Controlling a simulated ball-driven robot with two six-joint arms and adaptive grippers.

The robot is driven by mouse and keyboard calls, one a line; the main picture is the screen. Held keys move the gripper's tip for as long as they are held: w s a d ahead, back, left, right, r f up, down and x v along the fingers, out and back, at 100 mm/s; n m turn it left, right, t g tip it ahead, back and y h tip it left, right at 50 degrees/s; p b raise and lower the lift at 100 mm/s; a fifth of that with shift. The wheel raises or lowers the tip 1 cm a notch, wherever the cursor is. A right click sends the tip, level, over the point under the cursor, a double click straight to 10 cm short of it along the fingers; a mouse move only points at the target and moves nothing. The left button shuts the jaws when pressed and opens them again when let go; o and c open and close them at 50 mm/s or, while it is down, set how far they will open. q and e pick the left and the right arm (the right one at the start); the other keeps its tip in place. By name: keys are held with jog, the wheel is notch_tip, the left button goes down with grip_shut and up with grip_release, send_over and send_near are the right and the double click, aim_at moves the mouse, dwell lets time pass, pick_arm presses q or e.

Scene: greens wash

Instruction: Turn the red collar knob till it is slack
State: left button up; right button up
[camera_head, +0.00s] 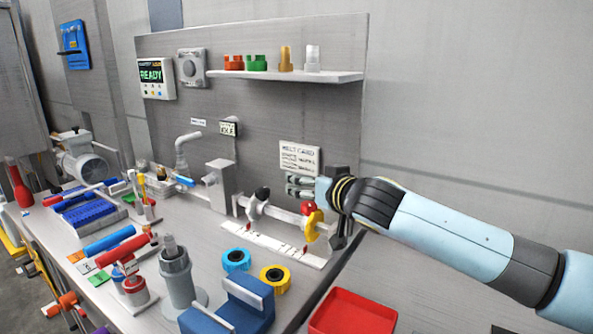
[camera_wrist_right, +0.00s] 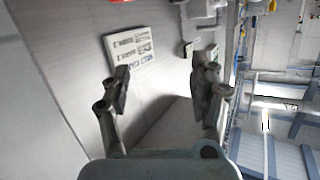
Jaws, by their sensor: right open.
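The red collar knob (camera_head: 307,208) is a small round red piece on the horizontal rail fixture (camera_head: 280,213), just behind a yellow disc (camera_head: 316,226). My right gripper (camera_head: 291,186) is a little above and left of the knob in the head view, its fingers pointing left. It appears apart from the knob. In the right wrist view the gripper (camera_wrist_right: 163,85) is open with nothing between its fingers, and the knob cannot be made out there. My left gripper does not show.
A white card (camera_head: 300,158) is on the grey back panel behind the gripper; it also shows in the wrist view (camera_wrist_right: 130,48). A shelf (camera_head: 285,76) holds coloured fittings above. Blue (camera_head: 236,259) and yellow (camera_head: 275,278) rings, a blue block (camera_head: 235,306) and a red tray (camera_head: 352,314) are in front.

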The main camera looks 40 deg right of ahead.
jog(key=n+g+p, duration=0.1)
jog(key=g+p, duration=0.1)
send_near(310, 206)
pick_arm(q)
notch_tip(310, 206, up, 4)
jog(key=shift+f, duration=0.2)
pick_arm(e)
jog(key=x, duration=1)
jog(key=shift+w+d, duration=0.15)
jog(key=shift+d, duration=0.1)
jog(key=c, duration=1.2)
jog(key=shift+a+f+m, duration=0.1)
jog(key=shift+f+m, duration=0.05)
jog(key=shift+m, duration=0.15)
jog(key=m+g+h+b, duration=0.1)
jog(key=m+h+b, duration=0.1)
jog(key=shift+w+a+f+b, duration=0.1)
jog(key=shift+f+b, duration=0.05)
jog(key=shift+b, duration=0.2)
jog(key=shift+h, duration=0.4)
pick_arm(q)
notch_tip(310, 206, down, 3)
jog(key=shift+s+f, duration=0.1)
pick_arm(e)
jog(key=shift+r+m+g, duration=0.25)
jog(key=shift+m+g, duration=0.05)
